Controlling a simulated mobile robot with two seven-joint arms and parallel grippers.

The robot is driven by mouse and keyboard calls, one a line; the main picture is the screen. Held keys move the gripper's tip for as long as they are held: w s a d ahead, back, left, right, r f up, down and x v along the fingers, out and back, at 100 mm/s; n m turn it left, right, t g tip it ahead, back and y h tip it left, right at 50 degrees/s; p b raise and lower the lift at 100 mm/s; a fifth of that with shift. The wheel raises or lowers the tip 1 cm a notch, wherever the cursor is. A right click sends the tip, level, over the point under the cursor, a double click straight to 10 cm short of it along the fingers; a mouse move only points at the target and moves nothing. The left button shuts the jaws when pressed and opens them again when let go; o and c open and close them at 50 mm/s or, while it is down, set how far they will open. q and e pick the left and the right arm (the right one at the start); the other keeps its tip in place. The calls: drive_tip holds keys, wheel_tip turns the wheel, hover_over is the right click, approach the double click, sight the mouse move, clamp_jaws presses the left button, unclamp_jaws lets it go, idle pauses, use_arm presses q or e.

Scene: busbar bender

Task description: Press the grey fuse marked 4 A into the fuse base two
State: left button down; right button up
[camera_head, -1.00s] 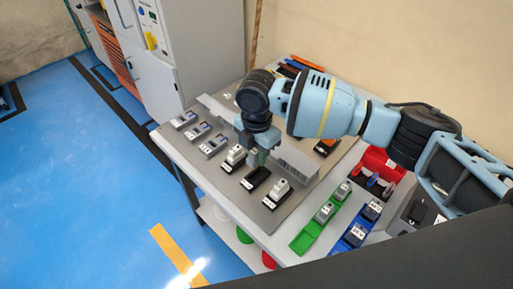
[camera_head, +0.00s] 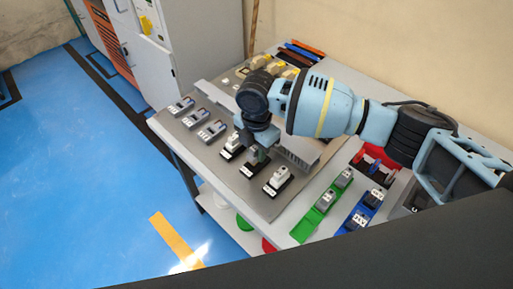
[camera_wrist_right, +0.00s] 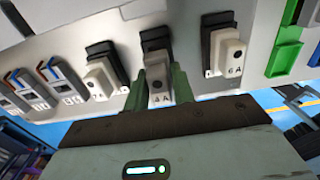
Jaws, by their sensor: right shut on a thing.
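The grey fuse marked 4 A (camera_wrist_right: 161,88) is held between the green fingers of my right gripper (camera_wrist_right: 161,84). In the head view my right gripper (camera_head: 261,157) points down at the middle black fuse base (camera_head: 249,168). In the wrist view this base (camera_wrist_right: 155,38) lies directly behind the fuse, in line with it. The fuse appears to be at or in the base, but how deep it sits I cannot tell. My left gripper is not in view.
Fuses sit in the neighbouring bases, one on the left (camera_head: 232,147) and one marked 6 A on the right (camera_wrist_right: 226,52). A grey slotted duct (camera_head: 297,158) stands close behind. Green (camera_head: 311,222) and blue (camera_head: 349,222) trays lie to the right. Several grey devices are at left.

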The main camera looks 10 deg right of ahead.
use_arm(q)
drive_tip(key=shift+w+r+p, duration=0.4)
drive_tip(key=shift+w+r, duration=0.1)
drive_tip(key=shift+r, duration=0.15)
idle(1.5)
